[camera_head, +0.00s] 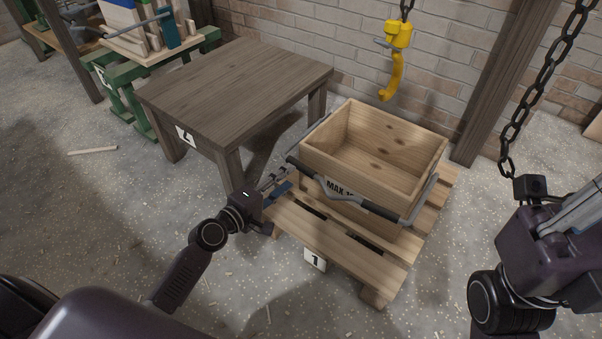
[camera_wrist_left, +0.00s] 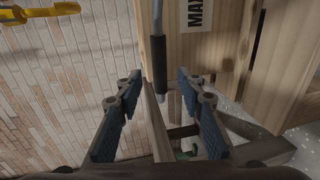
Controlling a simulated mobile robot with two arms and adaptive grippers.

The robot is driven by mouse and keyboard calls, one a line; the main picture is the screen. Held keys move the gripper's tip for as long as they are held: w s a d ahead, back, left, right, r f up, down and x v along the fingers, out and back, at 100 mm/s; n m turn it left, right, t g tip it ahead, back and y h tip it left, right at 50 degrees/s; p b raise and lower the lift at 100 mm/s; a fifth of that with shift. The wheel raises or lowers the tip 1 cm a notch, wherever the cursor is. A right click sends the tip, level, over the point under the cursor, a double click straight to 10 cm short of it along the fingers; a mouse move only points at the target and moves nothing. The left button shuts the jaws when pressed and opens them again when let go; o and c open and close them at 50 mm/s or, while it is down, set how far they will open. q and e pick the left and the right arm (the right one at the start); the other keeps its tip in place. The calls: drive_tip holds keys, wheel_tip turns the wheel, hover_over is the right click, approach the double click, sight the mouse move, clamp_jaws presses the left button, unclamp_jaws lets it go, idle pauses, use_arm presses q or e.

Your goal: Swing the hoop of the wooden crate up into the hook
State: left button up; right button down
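The wooden crate (camera_head: 375,165) stands open and empty on a pallet. Its grey hoop (camera_head: 425,200) hangs low across the near side, with a black grip bar (camera_head: 345,191). The yellow hook (camera_head: 393,75) hangs above and behind the crate, apart from the hoop; part of it shows in the left wrist view (camera_wrist_left: 40,12). My left gripper (camera_head: 282,182) is at the left end of the grip bar. In the left wrist view my gripper (camera_wrist_left: 158,88) is open, with the grip bar (camera_wrist_left: 159,62) between its fingertips in the picture; contact is unclear. My right gripper (camera_head: 580,210) is partly cut off at the right edge.
The pallet (camera_head: 350,262) lies on the floor with a "1" tag. A dark wooden table (camera_head: 235,88) stands left of the crate. A chain (camera_head: 515,125) hangs at right near my right arm. A post (camera_head: 500,80) and brick wall are behind.

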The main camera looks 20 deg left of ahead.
sight(299, 169)
use_arm(q)
drive_tip(key=b+x, duration=0.2)
drive_tip(key=x, duration=0.5)
drive_tip(key=shift+w+d, duration=0.1)
drive_tip(key=shift+w, duration=0.2)
drive_tip(key=shift+c, duration=0.5)
clamp_jaws()
